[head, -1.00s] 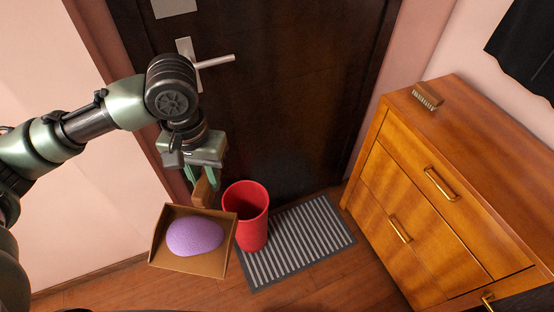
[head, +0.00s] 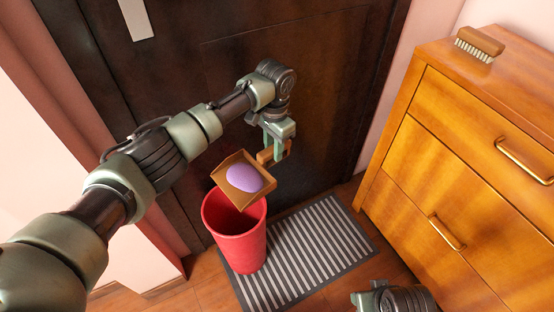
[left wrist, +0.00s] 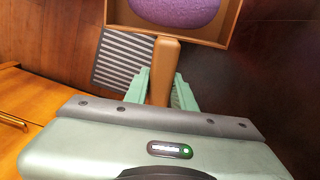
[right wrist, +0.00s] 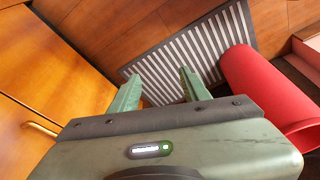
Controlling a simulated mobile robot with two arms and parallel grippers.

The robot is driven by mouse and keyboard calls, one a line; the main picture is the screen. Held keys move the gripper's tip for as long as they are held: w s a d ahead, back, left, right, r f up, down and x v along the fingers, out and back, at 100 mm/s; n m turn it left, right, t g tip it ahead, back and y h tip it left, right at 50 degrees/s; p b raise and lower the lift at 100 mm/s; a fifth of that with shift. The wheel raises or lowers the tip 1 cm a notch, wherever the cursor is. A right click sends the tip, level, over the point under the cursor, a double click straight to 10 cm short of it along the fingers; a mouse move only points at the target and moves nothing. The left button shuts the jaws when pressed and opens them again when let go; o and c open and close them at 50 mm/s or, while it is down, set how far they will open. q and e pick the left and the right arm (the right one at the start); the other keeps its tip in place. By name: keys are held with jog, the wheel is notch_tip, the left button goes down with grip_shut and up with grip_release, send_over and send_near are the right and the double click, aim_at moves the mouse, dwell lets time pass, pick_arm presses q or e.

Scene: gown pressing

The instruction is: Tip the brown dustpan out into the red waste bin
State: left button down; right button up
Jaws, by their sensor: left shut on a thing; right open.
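The brown dustpan (head: 227,172) is in the air above the red waste bin (head: 238,240), with a purple rounded lump (head: 244,178) lying in it. My left gripper (head: 276,152) is shut on the dustpan's handle. The left wrist view shows the handle (left wrist: 165,70) between the green fingers (left wrist: 160,90), and the purple lump (left wrist: 175,10) in the pan. The bin stands upright on the floor; the pan covers part of its opening. The bin also shows in the right wrist view (right wrist: 265,90). My right gripper (right wrist: 160,85) is open and empty, to the bin's side.
A striped grey mat (head: 310,250) lies beside the bin. A wooden dresser (head: 430,150) stands at the right with a brush (head: 480,43) on top. A dark door (head: 330,80) is behind the bin.

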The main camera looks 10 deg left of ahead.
pick_arm(q)
jog(key=shift+w+d+f+b, duration=0.1)
jog(key=shift+w+f+b, duration=0.1)
jog(key=shift+f, duration=0.4)
jog(key=shift+w+d+f+b, duration=0.1)
jog(key=shift+w+f, duration=0.05)
jog(key=shift+f, duration=0.45)
jog(key=shift+w+f+m, duration=0.25)
jog(key=shift+f+m, duration=0.05)
jog(key=shift+m, duration=0.1)
jog(key=shift+r, duration=0.1)
pick_arm(e)
jog(key=shift+w+r, duration=0.2)
jog(key=shift+r, duration=0.45)
pick_arm(q)
jog(key=shift+s, duration=0.1)
pick_arm(e)
jog(key=shift+f, duration=0.1)
